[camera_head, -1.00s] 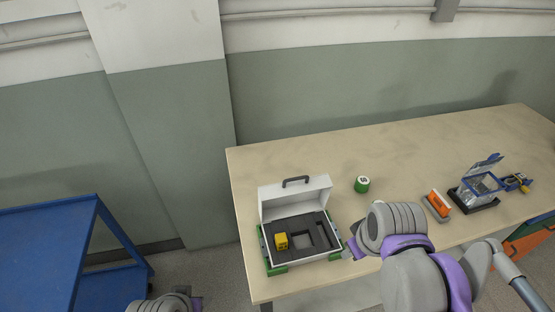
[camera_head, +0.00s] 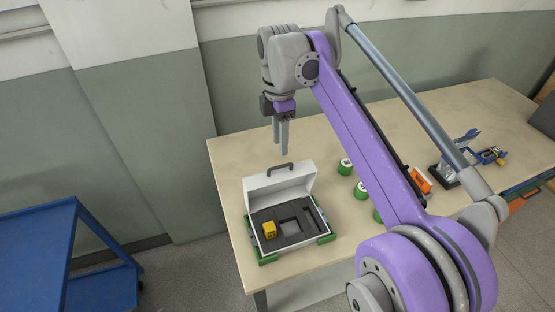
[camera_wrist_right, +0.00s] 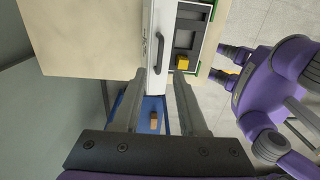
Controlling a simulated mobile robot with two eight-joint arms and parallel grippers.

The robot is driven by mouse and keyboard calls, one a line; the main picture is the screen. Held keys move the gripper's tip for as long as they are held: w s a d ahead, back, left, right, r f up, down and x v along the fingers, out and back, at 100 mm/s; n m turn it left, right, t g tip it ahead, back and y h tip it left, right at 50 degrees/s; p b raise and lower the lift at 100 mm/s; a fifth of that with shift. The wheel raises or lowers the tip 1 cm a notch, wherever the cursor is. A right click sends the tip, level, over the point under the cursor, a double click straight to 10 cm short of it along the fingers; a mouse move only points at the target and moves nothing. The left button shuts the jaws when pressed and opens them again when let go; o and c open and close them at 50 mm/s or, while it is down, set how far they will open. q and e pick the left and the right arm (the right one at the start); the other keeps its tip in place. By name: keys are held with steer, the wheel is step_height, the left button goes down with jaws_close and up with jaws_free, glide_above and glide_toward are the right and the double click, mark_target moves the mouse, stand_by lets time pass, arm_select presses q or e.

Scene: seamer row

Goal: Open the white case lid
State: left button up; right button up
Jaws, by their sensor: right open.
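The white case (camera_head: 322,212) sits on the table with its lid (camera_head: 283,188) raised, standing up at the back edge. The dark handle (camera_head: 280,169) is on the lid; it also shows in the wrist view (camera_wrist_right: 159,50). Grey foam (camera_head: 292,232) with cut-outs fills the case, and a yellow block (camera_head: 269,230) sits at its left. My right gripper (camera_head: 281,152) points down above the lid's handle, apart from it as far as I can tell. In the right wrist view its fingers (camera_wrist_right: 161,78) are spread and empty, with the lid beyond them. My left gripper is not in view.
Green cans (camera_head: 345,167) stand right of the case, partly behind my right arm. An orange item (camera_head: 421,180) and a blue-framed device (camera_head: 470,145) are farther right. A blue cart (camera_head: 40,245) stands left. Table left of the case is narrow; the back is clear.

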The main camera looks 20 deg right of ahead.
mark_target(280, 166)
step_height(280, 166, down, 7)
steer(key=shift+s+r+b, duration=0.15)
steer(key=shift+r+b, duration=0.05)
steer(key=shift+b, duration=0.1)
jaws_close()
stand_by(1.4)
